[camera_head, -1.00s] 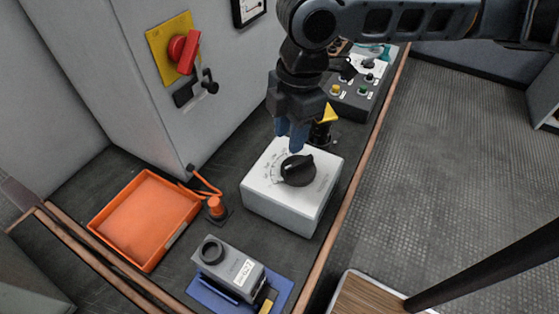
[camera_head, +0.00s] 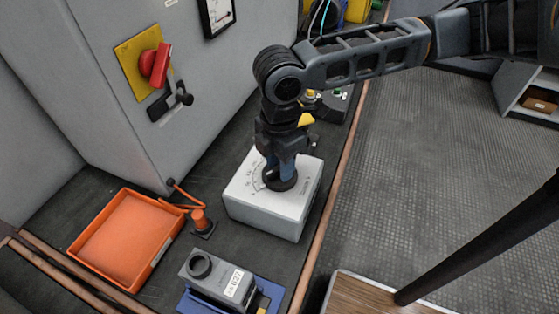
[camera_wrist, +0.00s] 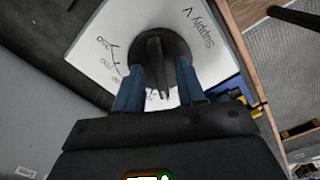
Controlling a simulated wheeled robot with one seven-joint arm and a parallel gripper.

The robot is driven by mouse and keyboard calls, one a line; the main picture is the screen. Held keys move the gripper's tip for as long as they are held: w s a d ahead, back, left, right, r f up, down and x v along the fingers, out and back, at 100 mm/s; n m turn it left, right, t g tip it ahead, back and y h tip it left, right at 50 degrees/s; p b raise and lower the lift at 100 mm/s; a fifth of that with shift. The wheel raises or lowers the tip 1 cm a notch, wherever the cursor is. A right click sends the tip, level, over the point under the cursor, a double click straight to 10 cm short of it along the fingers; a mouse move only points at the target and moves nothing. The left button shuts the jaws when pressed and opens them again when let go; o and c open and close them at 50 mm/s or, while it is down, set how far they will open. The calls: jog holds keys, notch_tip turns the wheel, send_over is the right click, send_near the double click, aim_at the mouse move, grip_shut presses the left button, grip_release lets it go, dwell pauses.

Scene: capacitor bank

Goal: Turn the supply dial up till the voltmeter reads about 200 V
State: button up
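The supply dial is a black round knob with a raised ridge (camera_wrist: 156,50) on a white box (camera_head: 245,205) marked "Supply V" in the wrist view. Its printed scale runs beside the knob, partly hidden by my fingers. My gripper (camera_head: 278,178) points down over the dial, and its two blue fingers (camera_wrist: 160,72) stand on either side of the ridge. Gaps show between the fingers and the ridge, so they look open around it. The voltmeter, a black-framed meter (camera_head: 217,14) on the grey cabinet, is cut by the top edge; its reading is too small to tell.
A red switch (camera_head: 155,65) on a yellow plate and a black lever (camera_head: 182,97) are on the cabinet. An orange tray (camera_head: 125,238), an orange plug (camera_head: 202,221) and a grey device (camera_head: 215,278) lie left and in front. A control panel is behind my arm.

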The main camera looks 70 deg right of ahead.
grip_shut()
jog(key=shift+r+m, duration=0.1)
jog(key=shift+m, duration=0.2)
dwell(0.3)
jog(key=shift+m+p, duration=0.85)
jog(key=shift+m, duration=0.35)
jog(key=shift+m+p, duration=0.6)
jog(key=shift+m, duration=0.8)
grip_release()
